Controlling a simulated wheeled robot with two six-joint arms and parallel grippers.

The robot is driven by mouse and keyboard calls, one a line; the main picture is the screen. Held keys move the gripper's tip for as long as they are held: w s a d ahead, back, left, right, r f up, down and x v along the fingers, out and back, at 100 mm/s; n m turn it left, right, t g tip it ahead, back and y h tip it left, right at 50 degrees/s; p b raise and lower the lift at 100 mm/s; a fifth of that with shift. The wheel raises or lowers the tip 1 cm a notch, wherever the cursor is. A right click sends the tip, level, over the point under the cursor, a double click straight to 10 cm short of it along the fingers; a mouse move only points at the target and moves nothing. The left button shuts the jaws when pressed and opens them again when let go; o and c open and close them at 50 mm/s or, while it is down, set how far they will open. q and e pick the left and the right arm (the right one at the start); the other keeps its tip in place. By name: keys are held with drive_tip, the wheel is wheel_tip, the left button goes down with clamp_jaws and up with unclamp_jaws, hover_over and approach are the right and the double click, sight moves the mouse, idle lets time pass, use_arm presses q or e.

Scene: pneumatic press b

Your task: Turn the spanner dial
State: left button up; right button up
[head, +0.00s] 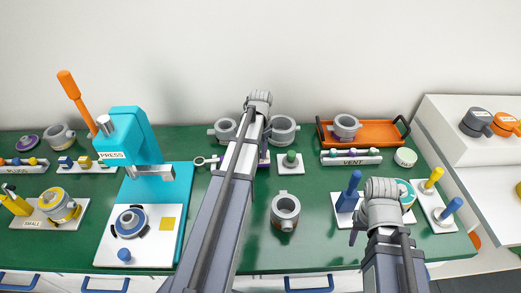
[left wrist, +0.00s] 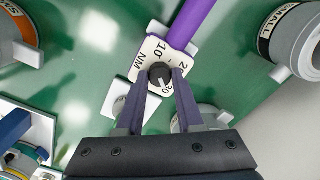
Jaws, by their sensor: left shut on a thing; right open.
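The spanner dial (left wrist: 160,74) is a small dark knob with a pale pointer line. It sits on a cream square plate (left wrist: 147,56) marked NM with numbers, joined to a purple handle (left wrist: 190,22). My left gripper (left wrist: 160,80) has its fingers closed on either side of the knob. In the head view, my left arm hides the dial and fingers; the spanner's pale ring end (head: 200,161) shows left of the arm. My right gripper (head: 372,228) is open at the front right, apart from the spanner, with its fingers partly hidden.
A turquoise press (head: 128,140) with an orange lever stands at left. Grey ring clamps (head: 285,212) stand near my left arm. An orange tray (head: 378,134) is at the back right. A blue-handled part (head: 349,192) stands close to my right gripper.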

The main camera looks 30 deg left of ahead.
use_arm(q)
clamp_jaws()
drive_tip(key=shift+n, duration=0.4)
drive_tip(key=n, duration=0.6)
drive_tip(key=shift+n, duration=0.4)
drive_tip(key=n, duration=0.4)
drive_tip(key=shift+n, duration=2.1)
